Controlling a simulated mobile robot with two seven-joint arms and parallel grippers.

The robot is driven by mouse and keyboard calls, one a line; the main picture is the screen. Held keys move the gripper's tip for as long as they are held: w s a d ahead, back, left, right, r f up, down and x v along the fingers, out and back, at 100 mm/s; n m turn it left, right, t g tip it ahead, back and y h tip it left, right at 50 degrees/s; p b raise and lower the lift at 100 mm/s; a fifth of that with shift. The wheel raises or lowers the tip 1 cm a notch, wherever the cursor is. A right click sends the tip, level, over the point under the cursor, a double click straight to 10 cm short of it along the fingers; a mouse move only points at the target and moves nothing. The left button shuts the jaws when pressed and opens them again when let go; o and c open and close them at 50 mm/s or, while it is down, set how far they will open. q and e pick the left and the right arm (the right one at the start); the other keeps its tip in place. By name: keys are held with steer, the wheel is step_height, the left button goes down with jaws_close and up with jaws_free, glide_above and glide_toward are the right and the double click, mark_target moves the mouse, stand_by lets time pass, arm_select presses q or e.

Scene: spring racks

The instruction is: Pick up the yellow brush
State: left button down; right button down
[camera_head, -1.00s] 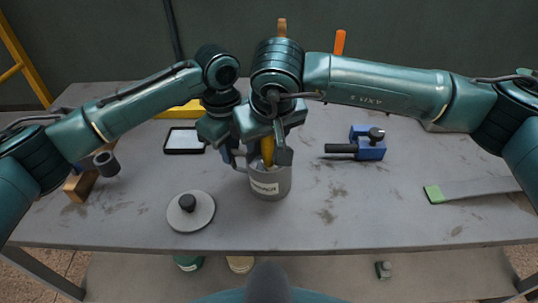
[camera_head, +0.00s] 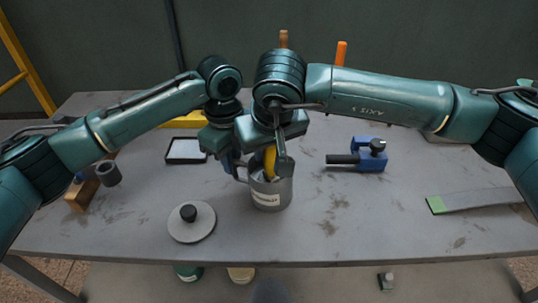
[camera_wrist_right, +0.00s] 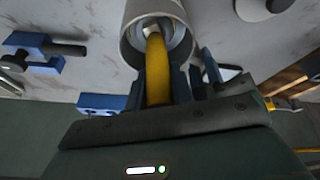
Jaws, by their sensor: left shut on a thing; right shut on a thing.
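The yellow brush (camera_head: 270,158) stands in a grey metal mug (camera_head: 267,200) with a white label, near the middle of the table. Its yellow handle (camera_wrist_right: 157,72) rises from the mug (camera_wrist_right: 130,42) in the right wrist view; its lower end is hidden inside. My right gripper (camera_head: 272,165) is above the mug, shut on the brush handle, with dark fingers (camera_wrist_right: 161,85) on both sides of it. My left gripper (camera_head: 233,165) is at the mug's left side, shut on the mug's handle (camera_head: 240,175); the contact is partly hidden by the arms.
A round grey lid-like disc with a black knob (camera_head: 191,226) lies front left. A blue clamp-like tool (camera_head: 370,154) lies right of the mug. A green-tipped scraper (camera_head: 470,200) is far right, a wooden block (camera_head: 82,194) far left. The front middle of the table is clear.

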step_height(320, 180, up, 18)
stand_by(0.3)
steer(key=c, duration=1.7)
jaws_free()
steer(key=shift+c, duration=0.2)
jaws_close()
arm_select(q)
steer(key=c, duration=1.4)
jaws_free()
steer(key=shift+o, duration=0.2)
